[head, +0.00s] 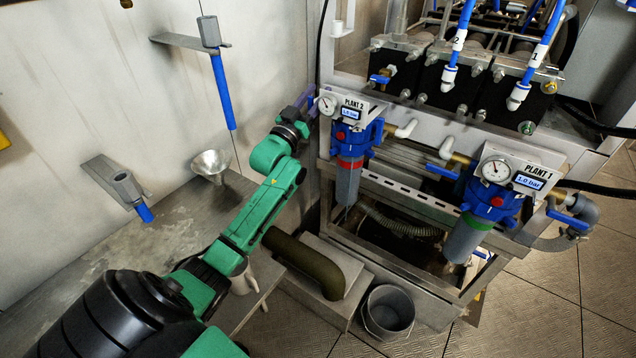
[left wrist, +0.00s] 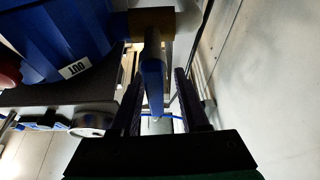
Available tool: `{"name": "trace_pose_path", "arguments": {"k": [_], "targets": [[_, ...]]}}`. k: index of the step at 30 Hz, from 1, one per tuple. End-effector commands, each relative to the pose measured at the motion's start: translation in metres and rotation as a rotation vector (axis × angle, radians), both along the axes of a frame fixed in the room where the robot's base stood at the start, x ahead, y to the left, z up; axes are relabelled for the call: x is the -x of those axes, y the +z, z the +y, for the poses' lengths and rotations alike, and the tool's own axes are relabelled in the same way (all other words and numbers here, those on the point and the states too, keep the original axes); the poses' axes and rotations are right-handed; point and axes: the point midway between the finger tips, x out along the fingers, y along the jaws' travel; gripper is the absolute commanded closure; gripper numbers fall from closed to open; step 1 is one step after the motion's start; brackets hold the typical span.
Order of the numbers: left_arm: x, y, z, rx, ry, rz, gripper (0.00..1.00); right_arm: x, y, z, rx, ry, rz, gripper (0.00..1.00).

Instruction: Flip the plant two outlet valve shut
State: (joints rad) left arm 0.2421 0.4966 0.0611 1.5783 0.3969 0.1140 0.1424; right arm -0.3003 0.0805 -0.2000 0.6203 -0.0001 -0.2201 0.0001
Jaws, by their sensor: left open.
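The plant two unit is a blue filter housing (head: 350,138) with a red band, a grey bowl below and a "PLANT 2" gauge panel (head: 355,106) above. In the left wrist view, the blue housing (left wrist: 50,40) carries an "OUT" label, and a brass valve body (left wrist: 152,22) sits beside it. A blue lever (left wrist: 153,85) extends from the valve between the fingers of my left gripper (left wrist: 160,78). The fingers are open around it; whether either touches it is unclear. In the head view my left gripper (head: 305,102) is left of the gauge panel, where the valve is hidden. My right gripper is not in view.
The plant one unit (head: 492,200) stands to the right, with a blue lever (head: 442,171) on its left. A wall (head: 110,80) lies close to the left of my arm. A funnel (head: 211,162) stands on the bench, and a bucket (head: 388,312) sits below.

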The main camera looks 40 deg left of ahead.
Motion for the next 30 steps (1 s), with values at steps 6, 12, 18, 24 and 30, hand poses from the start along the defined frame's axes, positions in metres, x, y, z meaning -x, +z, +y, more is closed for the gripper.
{"name": "trace_pose_path", "arguments": {"k": [6,12,18,24,30], "targets": [[0.021,-0.013,0.009,0.225,0.0,-0.003,0.53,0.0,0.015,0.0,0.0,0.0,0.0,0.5],[0.067,-0.032,0.003,0.223,0.0,-0.003,0.53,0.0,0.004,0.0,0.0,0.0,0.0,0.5],[0.114,-0.051,-0.003,0.221,0.002,-0.002,0.53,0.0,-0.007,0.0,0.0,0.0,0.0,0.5],[0.129,-0.074,-0.021,0.208,-0.009,0.094,0.53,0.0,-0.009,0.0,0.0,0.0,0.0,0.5],[0.123,-0.115,-0.05,0.176,-0.025,0.301,0.53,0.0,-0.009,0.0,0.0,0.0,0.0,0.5]]}}
